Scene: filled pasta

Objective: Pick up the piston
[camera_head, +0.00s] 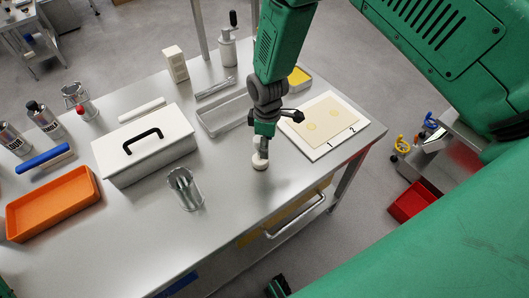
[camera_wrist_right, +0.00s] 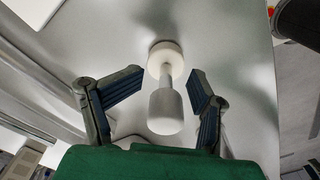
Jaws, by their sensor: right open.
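The piston is a white piece with a round disc, a thin stem and a thicker rounded end. In the wrist view the piston (camera_wrist_right: 165,112) lies between the two fingers of my right gripper (camera_wrist_right: 167,76), with gaps on both sides. The fingers are open. In the head view the right gripper (camera_head: 263,146) reaches down over the piston (camera_head: 260,164), which stands on the steel table near its front edge. The gripper partly hides the piston there. I cannot make out my left gripper in either view.
A metal cup (camera_head: 185,188) stands left of the piston. Behind are a shallow steel tray (camera_head: 208,126) and a white board (camera_head: 350,142) marked 1 and 2. A white box (camera_head: 130,172) with a black handle and an orange tray (camera_head: 50,226) stand farther left.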

